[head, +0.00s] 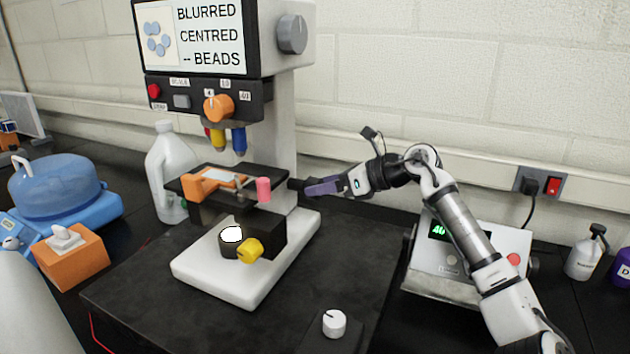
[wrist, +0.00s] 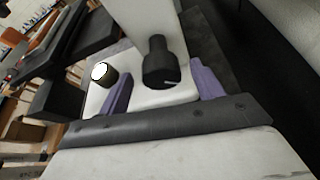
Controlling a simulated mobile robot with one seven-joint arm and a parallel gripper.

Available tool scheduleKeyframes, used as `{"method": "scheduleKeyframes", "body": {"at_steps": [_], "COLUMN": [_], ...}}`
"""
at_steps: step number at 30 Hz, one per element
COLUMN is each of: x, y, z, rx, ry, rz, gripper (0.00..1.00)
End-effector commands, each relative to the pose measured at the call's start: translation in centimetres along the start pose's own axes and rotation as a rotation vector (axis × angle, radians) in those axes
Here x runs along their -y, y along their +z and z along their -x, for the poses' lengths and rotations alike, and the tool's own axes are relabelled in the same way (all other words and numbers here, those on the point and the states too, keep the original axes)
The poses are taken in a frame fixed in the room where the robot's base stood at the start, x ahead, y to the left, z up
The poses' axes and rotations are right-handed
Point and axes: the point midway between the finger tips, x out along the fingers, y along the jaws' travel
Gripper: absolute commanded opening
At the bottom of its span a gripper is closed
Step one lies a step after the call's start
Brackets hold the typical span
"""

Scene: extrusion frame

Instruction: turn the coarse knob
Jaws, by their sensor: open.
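The microscope (head: 282,110) stands on a white base (head: 225,283) left of my arm. A black stepped knob (head: 297,184), which looks like the coarse knob, sticks out from the right side of its column. In the wrist view the knob (wrist: 162,62) has a wide part with a pale mark and a narrower part behind. My gripper (head: 322,187) is open at the knob, its purple fingers pointing left. In the wrist view the two fingers (wrist: 160,78) lie on either side of the knob, with gaps visible. I cannot tell how deep the knob sits between them.
The microscope's screen (head: 208,37) reads "BLURRED CENTRED -- BEADS". A grey knob (head: 291,34) sits beside it. The black stage (head: 235,180) carries an orange clip (head: 208,184). A white knob (head: 334,323) is at the front. A display box (head: 460,262) stands below my arm.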

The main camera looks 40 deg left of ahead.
Motion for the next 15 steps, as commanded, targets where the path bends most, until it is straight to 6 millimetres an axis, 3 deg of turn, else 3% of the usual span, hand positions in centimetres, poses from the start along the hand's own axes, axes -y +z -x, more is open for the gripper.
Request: {"method": "scheduleKeyframes", "body": {"at_steps": [6,15], "x": [0.0,0.0], "y": [0.1,-0.1], "z": [-2.4,-2.9], "rx": [-0.001,-0.001], "ry": [0.001,-0.001], "rz": [0.000,0.000], "gripper": [0.66,0.66]}}
